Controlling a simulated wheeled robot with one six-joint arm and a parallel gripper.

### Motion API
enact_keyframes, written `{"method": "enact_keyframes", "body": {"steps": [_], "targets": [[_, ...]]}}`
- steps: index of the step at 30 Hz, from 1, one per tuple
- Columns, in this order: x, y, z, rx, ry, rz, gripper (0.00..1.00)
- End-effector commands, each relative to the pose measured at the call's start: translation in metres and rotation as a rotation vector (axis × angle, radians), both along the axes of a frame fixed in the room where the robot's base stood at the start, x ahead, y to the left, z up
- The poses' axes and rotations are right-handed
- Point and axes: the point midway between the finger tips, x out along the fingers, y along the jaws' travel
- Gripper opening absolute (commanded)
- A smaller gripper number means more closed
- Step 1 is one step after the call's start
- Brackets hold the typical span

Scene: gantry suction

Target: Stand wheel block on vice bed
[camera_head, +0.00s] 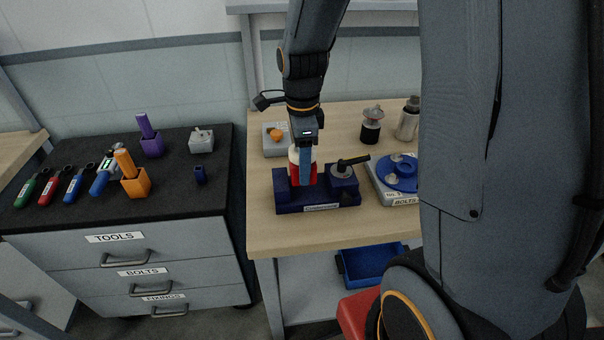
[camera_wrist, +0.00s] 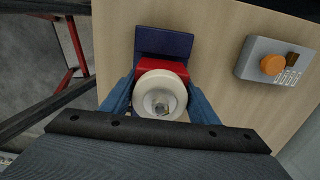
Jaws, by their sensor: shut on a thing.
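The wheel block (camera_head: 294,157), a red block with a white wheel, is upright at the left part of the dark blue vice bed (camera_head: 318,208). In the wrist view the white wheel (camera_wrist: 153,95) faces the camera, with the red block (camera_wrist: 172,68) behind it. My gripper (camera_head: 305,166) is shut on the wheel block, with a blue finger on each side in the wrist view. The blue vice jaw (camera_wrist: 163,41) is just beyond the block there. The block's underside is hidden, so I cannot tell whether it touches the bed.
The vice's grey screw and dark handle (camera_head: 352,163) are right of my gripper. A grey box with an orange button (camera_head: 276,148) stands behind. A blue round tray (camera_head: 403,182) and a black-and-white suction part (camera_head: 371,130) are to the right. A tool cabinet (camera_head: 116,222) stands left.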

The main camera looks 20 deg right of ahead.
Motion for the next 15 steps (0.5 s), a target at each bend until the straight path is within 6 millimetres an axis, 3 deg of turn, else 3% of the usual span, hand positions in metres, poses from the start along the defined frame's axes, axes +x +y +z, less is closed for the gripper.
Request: {"method": "enact_keyframes", "body": {"steps": [9,15], "targets": [[-0.001,0.001,-0.034,0.000,0.002,0.003,0.03],[0.000,0.001,-0.040,0.000,0.000,0.003,0.03]]}}
